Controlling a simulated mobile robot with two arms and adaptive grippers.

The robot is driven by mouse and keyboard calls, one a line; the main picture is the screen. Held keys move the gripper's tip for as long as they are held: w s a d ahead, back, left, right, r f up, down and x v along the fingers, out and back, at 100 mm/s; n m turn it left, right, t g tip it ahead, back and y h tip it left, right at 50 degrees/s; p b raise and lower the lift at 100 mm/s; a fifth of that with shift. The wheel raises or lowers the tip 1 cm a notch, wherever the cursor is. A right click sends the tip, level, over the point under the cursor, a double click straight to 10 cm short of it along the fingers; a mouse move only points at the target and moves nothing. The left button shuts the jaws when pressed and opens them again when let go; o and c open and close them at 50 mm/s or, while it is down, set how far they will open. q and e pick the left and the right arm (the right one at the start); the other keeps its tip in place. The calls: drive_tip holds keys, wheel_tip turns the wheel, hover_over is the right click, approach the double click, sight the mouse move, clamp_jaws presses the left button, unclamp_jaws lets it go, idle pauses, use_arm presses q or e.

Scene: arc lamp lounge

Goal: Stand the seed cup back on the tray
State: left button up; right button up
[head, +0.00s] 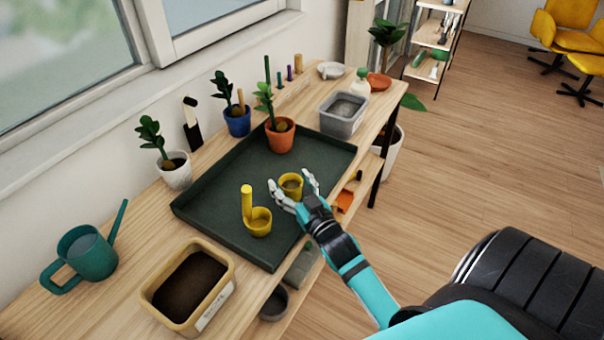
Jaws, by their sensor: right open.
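A small yellow cup (291,184) stands upright on the dark green tray (200,208), near its right side. It looks like the seed cup, and something brownish shows inside. My right gripper (293,190) is open, with its pale fingers on either side of this cup; I cannot tell whether they touch it. A second yellow vessel (260,222) with a tall upright yellow handle or post sits on the tray, nearer and to the left. My left gripper is not in view.
A terracotta plant pot (280,138) stands in the tray's far part. A soil box (190,285) and teal watering can (88,252) stand at the near left. A grey tub (343,114) stands beyond the tray. The tray's left half is mostly clear.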

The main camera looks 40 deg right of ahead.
drive_tip(key=s+a, duration=0.1)
drive_tip(key=s, duration=1)
drive_tip(key=shift+s+a+b, duration=0.25)
drive_tip(key=shift+b, duration=0.15)
